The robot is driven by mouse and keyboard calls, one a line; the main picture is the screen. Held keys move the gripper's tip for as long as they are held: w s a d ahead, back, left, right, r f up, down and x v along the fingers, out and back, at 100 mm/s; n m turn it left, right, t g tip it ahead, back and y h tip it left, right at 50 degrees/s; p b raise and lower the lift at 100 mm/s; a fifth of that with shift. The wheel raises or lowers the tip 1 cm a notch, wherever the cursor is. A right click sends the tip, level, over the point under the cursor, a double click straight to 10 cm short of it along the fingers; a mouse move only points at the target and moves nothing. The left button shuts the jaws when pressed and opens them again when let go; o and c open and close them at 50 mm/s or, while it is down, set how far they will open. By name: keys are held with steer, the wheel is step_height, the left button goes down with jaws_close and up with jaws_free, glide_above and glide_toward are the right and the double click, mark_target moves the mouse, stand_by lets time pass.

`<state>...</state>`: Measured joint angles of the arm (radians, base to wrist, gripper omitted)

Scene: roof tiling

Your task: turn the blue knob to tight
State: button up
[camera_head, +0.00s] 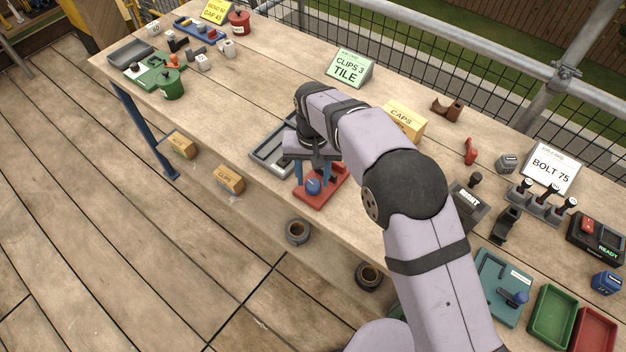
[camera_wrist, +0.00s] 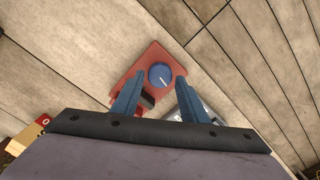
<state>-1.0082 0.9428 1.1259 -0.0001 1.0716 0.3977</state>
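The blue knob (camera_head: 313,186) is round and sits on a red base plate (camera_head: 333,190) near the front edge of the table. In the wrist view the knob (camera_wrist: 160,75) shows a short white pointer line slanting toward the lower right. My gripper (camera_head: 313,172) is above the red plate, its blue fingers pointing down. In the wrist view the fingertips of my gripper (camera_wrist: 159,79) are on either side of the knob, with gaps showing between fingers and knob. It is open and holds nothing. No tight mark is readable, and a dark patch on the plate is partly hidden by the left finger.
A grey tray (camera_head: 266,158) lies just left of the red plate, partly hidden by my arm. A yellow CAPS box (camera_head: 403,121) and a green TILE sign (camera_head: 349,68) stand behind. A teal plate with a blue part (camera_head: 491,303) is at right. Bare table lies left of the grey tray.

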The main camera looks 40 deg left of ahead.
mark_target(313, 184)
steer(key=shift+r+b, duration=0.6)
steer(key=shift+r, duration=2.1)
steer(key=shift+w+d, duration=0.15)
steer(key=w+d+r+m, duration=0.1)
steer(key=w+d+m, duration=0.15)
steer(key=d, duration=0.95)
steer(key=w+d+r+m, duration=0.15)
steer(key=w+d, duration=0.25)
steer(key=d, duration=0.8)
steer(key=s+d+f+m, duration=0.1)
steer(key=s+d, duration=0.6)
steer(key=d, duration=0.4)
steer(key=s+d+f+m, duration=0.2)
steer(key=s+d, duration=0.5)
steer(key=d, duration=0.3)
steer(key=shift+d, duration=0.4)
steer(key=shift+w+f, duration=0.1)
